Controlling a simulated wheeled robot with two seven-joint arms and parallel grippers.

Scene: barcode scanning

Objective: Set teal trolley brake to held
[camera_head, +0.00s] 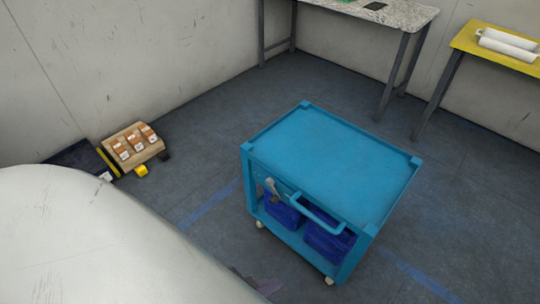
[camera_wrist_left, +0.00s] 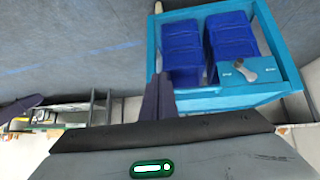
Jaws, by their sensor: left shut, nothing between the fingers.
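The teal trolley (camera_head: 335,160) stands on the floor right of centre in the head view; its frame (camera_wrist_left: 215,103) also shows in the left wrist view. A grey brake lever (camera_head: 272,187) sits on its near side, left of the push handle (camera_head: 318,213). In the left wrist view the lever (camera_wrist_left: 243,72) lies on a teal plate between two small white labels, too small to read. My left gripper (camera_head: 260,281), partly hidden by my pale arm, is low and in front of the trolley. Its dark fingers (camera_wrist_left: 157,98) are shut, empty and apart from the lever. My right gripper is not in view.
Blue bins (camera_head: 327,240) sit on the trolley's lower shelf. A wooden box of small packages (camera_head: 134,147) lies by the left wall. A speckled table (camera_head: 400,14) and a yellow table (camera_head: 470,40) stand at the back. Floor around the trolley is mostly clear.

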